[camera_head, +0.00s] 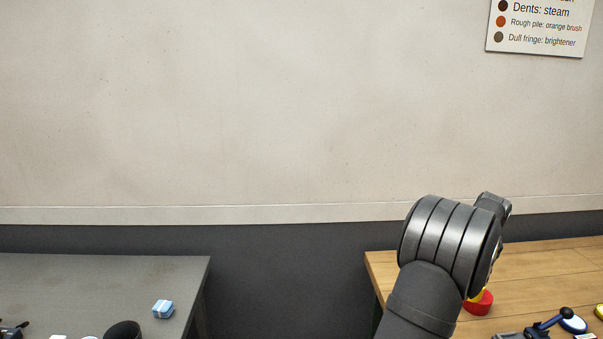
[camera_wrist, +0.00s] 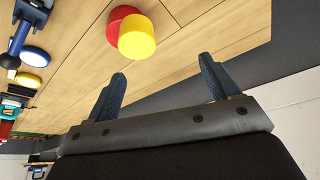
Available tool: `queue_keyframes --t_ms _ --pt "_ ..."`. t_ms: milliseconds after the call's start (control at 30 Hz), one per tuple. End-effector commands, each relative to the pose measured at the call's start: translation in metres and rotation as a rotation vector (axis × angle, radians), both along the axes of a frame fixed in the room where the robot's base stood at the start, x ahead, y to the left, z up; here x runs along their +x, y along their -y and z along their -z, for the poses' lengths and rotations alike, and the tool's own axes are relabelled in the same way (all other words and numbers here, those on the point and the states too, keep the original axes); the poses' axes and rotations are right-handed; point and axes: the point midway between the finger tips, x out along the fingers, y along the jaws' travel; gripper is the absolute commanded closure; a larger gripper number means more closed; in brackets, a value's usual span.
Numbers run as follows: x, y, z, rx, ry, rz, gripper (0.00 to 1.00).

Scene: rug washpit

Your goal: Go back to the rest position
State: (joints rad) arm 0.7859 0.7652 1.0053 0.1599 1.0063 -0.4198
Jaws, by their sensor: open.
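My gripper (camera_wrist: 162,86) shows in the wrist view with its two blue fingers spread apart and nothing between them. In the head view my arm reaches up from the bottom edge over the left part of the wooden table (camera_head: 545,261), and its fingers are hidden behind the wrist. A red and yellow round piece (camera_wrist: 136,36) lies on the wooden table beyond the fingertips, apart from them. In the head view the red part (camera_head: 479,304) shows just right of my arm, partly hidden by it.
A grey table (camera_head: 95,285) at the left holds a light blue block (camera_head: 163,309) and a black rounded thing (camera_head: 123,331). A gap parts the two tables. A blue-handled tool (camera_head: 548,324) and a blue-rimmed disc (camera_head: 573,324) lie at the right. A sign (camera_head: 541,26) hangs on the wall.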

Motion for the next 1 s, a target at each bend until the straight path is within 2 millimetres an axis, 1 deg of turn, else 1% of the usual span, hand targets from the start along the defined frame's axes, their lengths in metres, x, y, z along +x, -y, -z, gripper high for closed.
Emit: queue_keyframes --t_ms 33,100,400,667,1000 --pt "0.008 -0.009 0.001 0.0 0.0 -0.015 0.2" --pt "0.017 -0.019 0.001 0.0 0.0 -0.033 0.2" --pt "0.054 -0.066 0.004 0.0 -0.001 -0.109 0.2" --pt "0.083 -0.109 0.007 0.001 0.0 -0.175 0.2" --pt "0.116 -0.169 0.01 0.001 -0.002 -0.262 0.2"
